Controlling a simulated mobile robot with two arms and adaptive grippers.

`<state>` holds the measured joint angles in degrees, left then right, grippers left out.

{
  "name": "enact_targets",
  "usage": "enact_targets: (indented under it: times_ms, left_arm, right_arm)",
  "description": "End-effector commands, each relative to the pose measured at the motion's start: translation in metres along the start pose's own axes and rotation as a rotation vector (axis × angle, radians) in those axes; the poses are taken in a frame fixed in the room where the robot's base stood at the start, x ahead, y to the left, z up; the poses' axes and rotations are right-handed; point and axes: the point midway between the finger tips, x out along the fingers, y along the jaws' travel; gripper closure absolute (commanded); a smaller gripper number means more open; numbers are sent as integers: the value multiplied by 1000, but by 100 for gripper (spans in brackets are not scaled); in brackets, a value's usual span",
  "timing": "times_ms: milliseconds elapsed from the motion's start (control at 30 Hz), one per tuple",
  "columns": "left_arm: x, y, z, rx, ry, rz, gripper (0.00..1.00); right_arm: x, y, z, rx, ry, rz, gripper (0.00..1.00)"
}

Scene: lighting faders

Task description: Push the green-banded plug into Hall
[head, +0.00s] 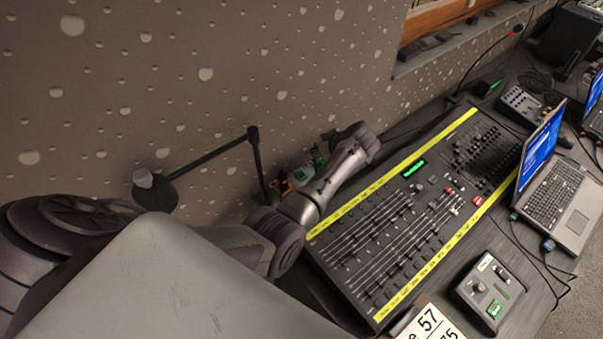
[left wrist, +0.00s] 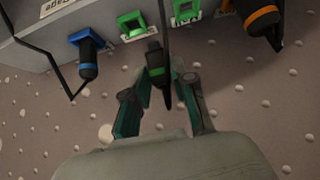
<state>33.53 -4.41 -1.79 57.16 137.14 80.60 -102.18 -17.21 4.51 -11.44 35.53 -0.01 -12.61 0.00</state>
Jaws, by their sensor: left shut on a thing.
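The green-banded plug (left wrist: 155,66) is a dark plug with a green ring, seen in the left wrist view. My left gripper (left wrist: 160,88) is shut on its body, one finger on each side. The plug's front end points up towards a grey panel (left wrist: 28,62) with two square green sockets, one at centre-left (left wrist: 131,24) and one further right (left wrist: 185,9). The plug is below and between them and looks apart from both. White labels sit by the sockets, but I cannot read Hall on any. In the head view my left gripper (head: 322,150) is small and partly hidden by its arm.
A blue-banded plug (left wrist: 88,56) sits in a blue socket at left, and an orange-banded plug (left wrist: 262,20) is at right. A dark cable runs up past the held plug. The mixing desk (head: 400,215), laptop (head: 555,195) and small control box (head: 492,290) stand right of my arm.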

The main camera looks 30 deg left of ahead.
Motion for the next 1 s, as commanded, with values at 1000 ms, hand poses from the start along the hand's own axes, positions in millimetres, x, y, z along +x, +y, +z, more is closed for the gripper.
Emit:
enact_targets:
  times_ms: [1000]
  left_arm:
    - [8, -48, 7, 0, 0, -1, 100]
  right_arm:
    - [-49, 2, -4, -1, 0, 2, 60]
